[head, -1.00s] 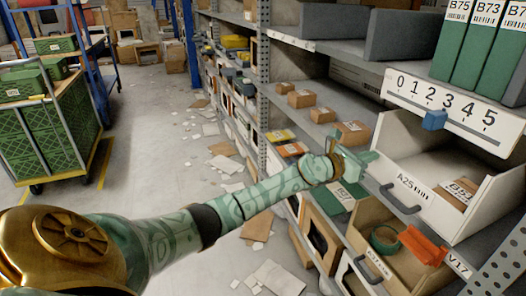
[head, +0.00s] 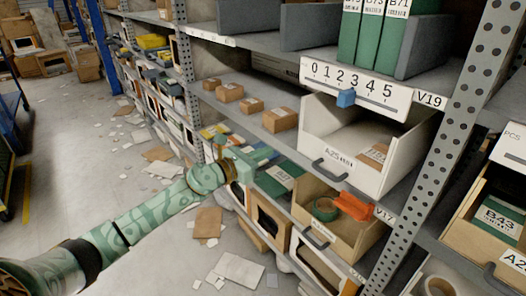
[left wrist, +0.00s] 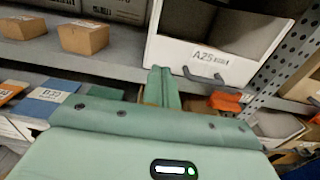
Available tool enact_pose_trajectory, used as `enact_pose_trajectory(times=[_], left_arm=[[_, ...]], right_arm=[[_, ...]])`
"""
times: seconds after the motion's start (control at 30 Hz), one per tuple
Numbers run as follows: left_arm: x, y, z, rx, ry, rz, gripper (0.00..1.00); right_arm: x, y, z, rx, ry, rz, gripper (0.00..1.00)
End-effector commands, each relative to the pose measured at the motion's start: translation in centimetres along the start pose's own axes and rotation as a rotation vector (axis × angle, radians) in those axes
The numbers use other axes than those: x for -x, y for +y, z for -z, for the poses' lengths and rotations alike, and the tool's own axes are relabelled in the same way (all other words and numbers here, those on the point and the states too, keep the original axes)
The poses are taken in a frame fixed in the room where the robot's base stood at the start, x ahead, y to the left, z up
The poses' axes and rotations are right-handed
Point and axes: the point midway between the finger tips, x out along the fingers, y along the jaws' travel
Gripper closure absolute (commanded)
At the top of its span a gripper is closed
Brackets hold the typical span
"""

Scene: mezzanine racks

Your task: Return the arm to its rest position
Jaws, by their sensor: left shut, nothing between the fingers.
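My left arm comes in from the lower left in the head view. Its left gripper (head: 262,156) is in front of the rack, below the shelf with small boxes and left of the white bin A25. The green fingers are together with nothing between them. In the left wrist view the gripper (left wrist: 163,85) points at the rack, with the white bin A25 (left wrist: 215,60) ahead and above to the right. My right gripper does not show.
A wooden bin (head: 345,238) with an orange item (head: 354,206) and a green tape roll (head: 325,209) sits below the white bin (head: 345,165). Small cardboard boxes (head: 280,119) stand on the shelf. A perforated post (head: 440,150) stands right. Papers litter the aisle floor (head: 110,175).

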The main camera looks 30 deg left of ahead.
Motion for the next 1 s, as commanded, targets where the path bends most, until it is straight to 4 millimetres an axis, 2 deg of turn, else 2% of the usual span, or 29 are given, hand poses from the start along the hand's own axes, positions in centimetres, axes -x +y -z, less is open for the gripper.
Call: enact_pose_trajectory(times=[0.3, 0.37, 0.43, 0.47, 0.53, 0.57, 0.6, 0.67, 0.7, 0.77, 0.8, 0.87, 0.9, 0.97, 1.0], left_arm=[[0.5, 0.0, 0.0, 0.044, -0.002, -0.003, 1.0], [0.6, 0.5, -0.1, 0.161, -0.014, -0.021, 1.0], [1.0, 3.7, 2.0, 0.467, -0.019, -0.116, 1.0], [1.4, 5.1, 3.7, 0.633, -0.024, -0.171, 1.0], [3.2, 6.9, 9.1, 0.979, -0.022, -0.306, 1.0], [4.2, 7.3, 11.6, 1.111, -0.022, -0.367, 1.0], [5.8, 7.5, 14.9, 1.27, -0.022, -0.45, 1.0], [8.4, 7.1, 19.8, 1.474, -0.025, -0.573, 1.0], [10.5, 6.6, 22.9, 1.594, -0.029, -0.659, 1.0], [13.7, 5.4, 27.3, 1.751, -0.038, -0.789, 1.0], [15.9, 4.3, 30.0, 1.844, -0.045, -0.876, 1.0], [19.6, 2.3, 33.8, 1.964, -0.058, -1.011, 1.0], [22.1, 0.7, 36.1, 2.033, -0.068, -1.1, 1.0], [25.9, -1.8, 39.2, 2.121, -0.084, -1.238, 1.0], [28.6, -3.7, 41.0, 2.171, -0.096, -1.33, 1.0]], right_arm=[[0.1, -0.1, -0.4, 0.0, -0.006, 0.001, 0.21], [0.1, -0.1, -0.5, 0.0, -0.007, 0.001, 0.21], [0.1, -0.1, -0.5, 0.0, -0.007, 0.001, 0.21], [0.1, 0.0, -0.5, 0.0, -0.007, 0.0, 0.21], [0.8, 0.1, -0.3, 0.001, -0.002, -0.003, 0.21], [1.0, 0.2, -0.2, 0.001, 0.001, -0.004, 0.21], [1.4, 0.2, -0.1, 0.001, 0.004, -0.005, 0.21], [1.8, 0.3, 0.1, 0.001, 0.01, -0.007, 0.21], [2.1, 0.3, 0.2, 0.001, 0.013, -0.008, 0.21], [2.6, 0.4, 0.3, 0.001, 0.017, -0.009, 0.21], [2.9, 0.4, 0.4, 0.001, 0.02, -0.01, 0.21], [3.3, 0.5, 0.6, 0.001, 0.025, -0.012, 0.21], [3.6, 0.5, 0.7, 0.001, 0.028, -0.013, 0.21], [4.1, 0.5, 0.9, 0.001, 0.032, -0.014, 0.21], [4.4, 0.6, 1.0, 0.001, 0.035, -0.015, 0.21]])
